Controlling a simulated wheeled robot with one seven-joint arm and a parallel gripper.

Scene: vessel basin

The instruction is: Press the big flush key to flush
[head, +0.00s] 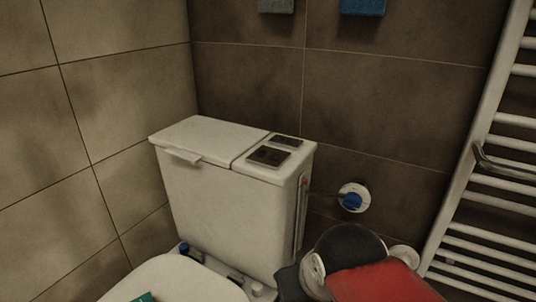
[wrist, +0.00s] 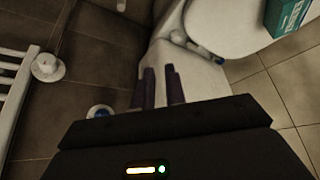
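The white cistern (head: 215,205) stands in the corner behind the toilet. Two dark flush keys are set in its top at the right: the big flush key (head: 268,156) in front and a smaller key (head: 286,141) behind it. Both are uncovered in the head view. My arm enters at the bottom right, low and in front of the cistern's right side; my fingertips are not clear there. In the wrist view, my gripper (wrist: 160,70) shows two dark fingers with a narrow gap and nothing between them. I cannot make out the keys in the wrist view.
A blue-knobbed valve (head: 351,201) sticks out of the wall right of the cistern. A white towel radiator (head: 480,190) stands at the far right. The toilet lid (head: 175,282) is below, with a teal box (wrist: 288,16) on it. Space above the cistern is clear.

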